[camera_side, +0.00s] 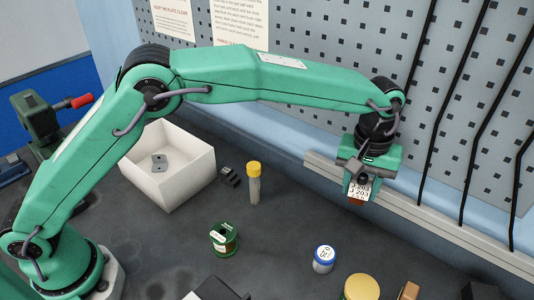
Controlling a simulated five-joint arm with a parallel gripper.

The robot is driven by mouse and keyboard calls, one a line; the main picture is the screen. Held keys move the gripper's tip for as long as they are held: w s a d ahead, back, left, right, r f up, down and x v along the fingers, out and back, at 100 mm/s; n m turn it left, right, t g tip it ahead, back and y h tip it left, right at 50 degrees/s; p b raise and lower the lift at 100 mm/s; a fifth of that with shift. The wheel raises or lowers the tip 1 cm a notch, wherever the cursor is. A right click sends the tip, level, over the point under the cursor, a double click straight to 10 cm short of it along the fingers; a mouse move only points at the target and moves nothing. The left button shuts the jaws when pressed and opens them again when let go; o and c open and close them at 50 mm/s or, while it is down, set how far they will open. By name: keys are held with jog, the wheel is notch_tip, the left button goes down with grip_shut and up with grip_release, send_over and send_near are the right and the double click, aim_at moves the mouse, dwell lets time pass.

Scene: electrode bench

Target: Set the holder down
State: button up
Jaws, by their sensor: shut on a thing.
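My gripper (359,180) is at the right, pointing down, above the dark bench (290,215) near the metal rail at the back. It is shut on the holder (358,192), a small block with a white printed label and a brown lower end. The jaws hide most of its upper part and sides. The holder appears to hang above the bench, apart from it, though its exact height is hard to tell.
A white open bin (203,170) with a grey plate stands left of centre. A rail (430,213) and pegboard (330,50) bound the back.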

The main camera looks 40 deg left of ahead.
jog(key=a+r+n, duration=0.3)
jog(key=a+r, duration=0.1)
jog(key=a, duration=1.2)
jog(key=a+r+n, duration=0.2)
jog(key=a+r, duration=0.1)
jog(key=a, duration=1.3)
jog(key=a+r+n, duration=0.3)
jog(key=a+r, duration=0.1)
jog(key=a, duration=1.2)
jog(key=s+a+f+n, duration=0.1)
jog(key=a+f+n, duration=0.1)
jog(key=a+f, duration=0.5)
jog(key=s+a+f+n, duration=0.2)
jog(key=a, duration=0.9)
jog(key=s+a+f+n, duration=0.1)
jog(key=a+f+n, duration=0.2)
jog(key=a+f, duration=0.35)
jog(key=shift+s+a+f, duration=0.1)
jog(key=shift+a+f, duration=0.2)
jog(key=shift+f, duration=0.45)
jog(key=shift+a+f, duration=0.25)
jog(key=shift+f, duration=0.5)
jog(key=shift+s+a+f, duration=0.1)
jog(key=shift+a+f, duration=0.2)
jog(key=shift+f, duration=0.45)
jog(key=shift+f, duration=0.1)
jog(key=shift+f, duration=1.75)
jog(key=shift+f, duration=0.15)
